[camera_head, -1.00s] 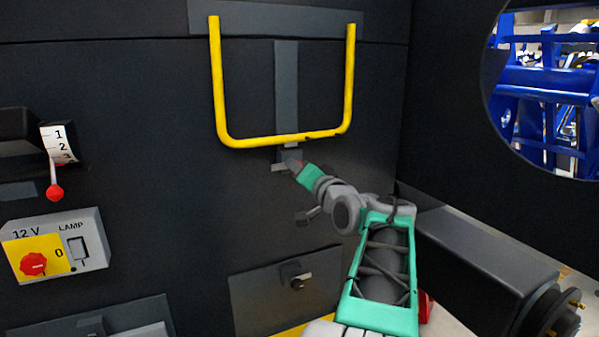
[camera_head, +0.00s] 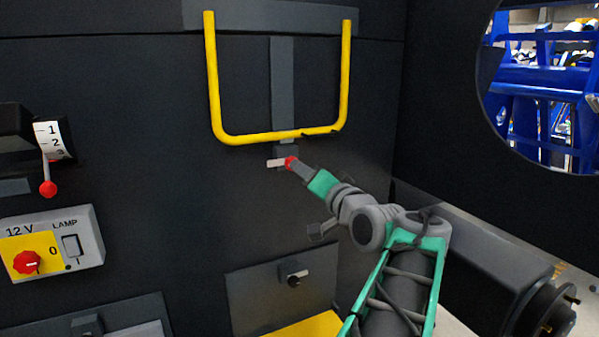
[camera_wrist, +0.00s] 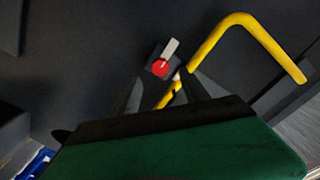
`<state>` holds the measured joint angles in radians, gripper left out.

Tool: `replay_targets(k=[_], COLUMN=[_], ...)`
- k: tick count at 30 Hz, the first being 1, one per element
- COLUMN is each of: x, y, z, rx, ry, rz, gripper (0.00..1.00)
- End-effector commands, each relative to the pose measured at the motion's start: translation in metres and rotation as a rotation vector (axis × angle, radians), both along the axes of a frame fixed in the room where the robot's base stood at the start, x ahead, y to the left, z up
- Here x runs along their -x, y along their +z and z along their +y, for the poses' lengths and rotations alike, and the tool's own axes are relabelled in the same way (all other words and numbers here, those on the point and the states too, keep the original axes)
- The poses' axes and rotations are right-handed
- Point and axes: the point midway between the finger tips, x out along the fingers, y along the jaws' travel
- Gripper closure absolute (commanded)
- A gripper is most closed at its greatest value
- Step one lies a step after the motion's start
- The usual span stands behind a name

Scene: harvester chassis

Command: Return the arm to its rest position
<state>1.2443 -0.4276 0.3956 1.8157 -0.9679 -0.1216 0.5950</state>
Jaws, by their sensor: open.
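My gripper (camera_head: 300,168) is at the end of my green and grey arm, in front of the dark panel, just below the yellow U-shaped bar. In the wrist view my gripper (camera_wrist: 160,90) shows two dark fingers spread apart with nothing between them. A small latch with a red knob and a pale tab (camera_head: 280,163) sits under the bar's lower edge. It also shows beyond the fingertips in the wrist view (camera_wrist: 160,67). In the head view my fingertips overlap the latch's right side, and contact cannot be told. The yellow bar (camera_head: 215,90) hangs down along the panel.
At the left are a red-knobbed lever (camera_head: 48,188) with a numbered scale and a 12 V lamp box (camera_head: 90,240). A hatch with a small latch (camera_head: 292,277) is low on the panel. A dark cylinder housing (camera_head: 480,262) stands right of my arm.

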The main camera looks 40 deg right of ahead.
Motion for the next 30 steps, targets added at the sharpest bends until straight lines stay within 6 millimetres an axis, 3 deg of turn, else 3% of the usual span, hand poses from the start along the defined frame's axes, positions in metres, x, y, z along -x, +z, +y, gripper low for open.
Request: replay_targets(k=[3,13,17,20,22,24,26,27,30], x=[0.009,0.009,-0.005,-0.033,-0.049,-0.051,-0.041,-0.028,0.016], y=[0.000,0.000,-0.005,-0.026,-0.051,-0.082,-0.106,-0.121,-0.151], z=[0.003,0.003,0.020,0.066,0.115,0.169,0.212,0.239,0.294], rx=[0.000,0.000,0.008,0.035,0.076,0.129,0.185,0.225,0.332], ry=[-0.001,0.001,0.028,0.099,0.177,0.268,0.351,0.409,0.551], rz=[0.001,0.000,0.052,0.204,0.364,0.541,0.687,0.785,1.010], gripper=[0.47,0.47,0.47,0.47,0.47,0.47,0.47,0.47,0.47])
